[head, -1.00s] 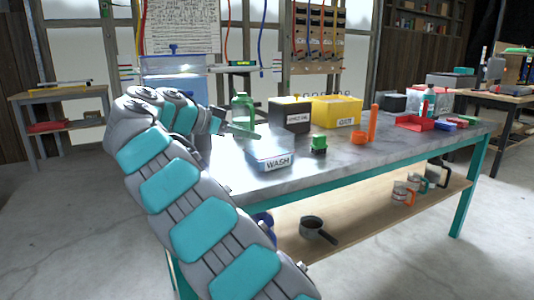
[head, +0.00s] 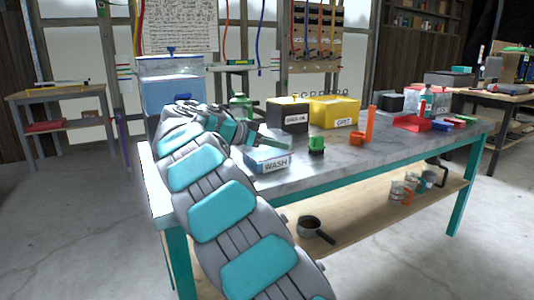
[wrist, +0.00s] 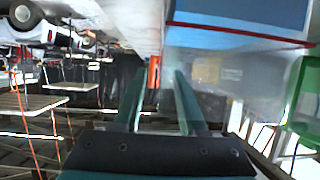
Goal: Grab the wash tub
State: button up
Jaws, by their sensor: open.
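The wash tub (head: 268,160) is a small, low blue tub with a white WASH label. It stands near the front left of the metal-topped workbench (head: 345,158) in the head view. My gripper (head: 277,142) is open, low over the bench and pointing right. Its fingers show just above the tub's back rim; I cannot tell whether they touch it. In the wrist view the two fingers (wrist: 157,76) are apart with nothing gripped. A large blue surface (wrist: 245,35) fills the top right there; I cannot tell what it belongs to.
A black bin (head: 288,115) and a yellow GRIT bin (head: 335,112) stand behind the tub. A small green item (head: 316,145) and an orange holder (head: 365,132) stand to its right. A blue tank (head: 172,88) is at left.

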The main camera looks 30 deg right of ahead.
jog(key=shift+c, duration=0.3)
grip_shut()
dwell(1.1)
